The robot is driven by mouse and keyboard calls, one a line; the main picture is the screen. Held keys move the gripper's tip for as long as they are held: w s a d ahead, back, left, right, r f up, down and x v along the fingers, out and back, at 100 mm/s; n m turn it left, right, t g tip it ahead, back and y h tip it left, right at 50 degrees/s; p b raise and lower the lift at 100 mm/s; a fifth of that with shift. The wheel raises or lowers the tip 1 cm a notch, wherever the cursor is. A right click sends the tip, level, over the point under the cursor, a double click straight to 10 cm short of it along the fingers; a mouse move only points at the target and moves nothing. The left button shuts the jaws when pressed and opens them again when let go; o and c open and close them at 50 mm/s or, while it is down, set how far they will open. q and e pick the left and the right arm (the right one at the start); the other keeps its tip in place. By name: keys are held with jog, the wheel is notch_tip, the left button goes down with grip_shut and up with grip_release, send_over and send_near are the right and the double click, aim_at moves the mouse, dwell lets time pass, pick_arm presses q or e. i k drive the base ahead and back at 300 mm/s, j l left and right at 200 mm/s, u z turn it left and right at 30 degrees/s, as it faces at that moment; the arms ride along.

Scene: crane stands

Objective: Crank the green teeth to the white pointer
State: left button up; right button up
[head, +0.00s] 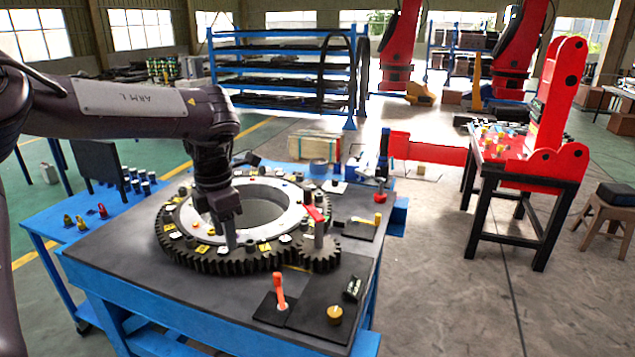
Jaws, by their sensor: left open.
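A large dark toothed ring (205,262) with a pale inner ring (262,232) lies flat on the table. Yellow and white tags sit around its top. A small gear (320,262) meets it at the front right, with a grey post and a red arm (315,213) above it. A crank with a yellow handle (377,219) stands on a dark plate to the right. My left gripper (230,240) points down over the front of the ring, open; I cannot tell whether it touches. I cannot make out green teeth or a white pointer. My right gripper is out of view.
The grey tabletop (150,285) has a blue frame. An orange lever (280,290) and a yellow knob (335,314) stand on dark plates at its front right. A blue side table (75,225) holds small coloured parts. A red machine (545,120) stands farther right.

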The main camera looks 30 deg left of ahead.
aim_at(320, 253)
jog(key=i, duration=1.15)
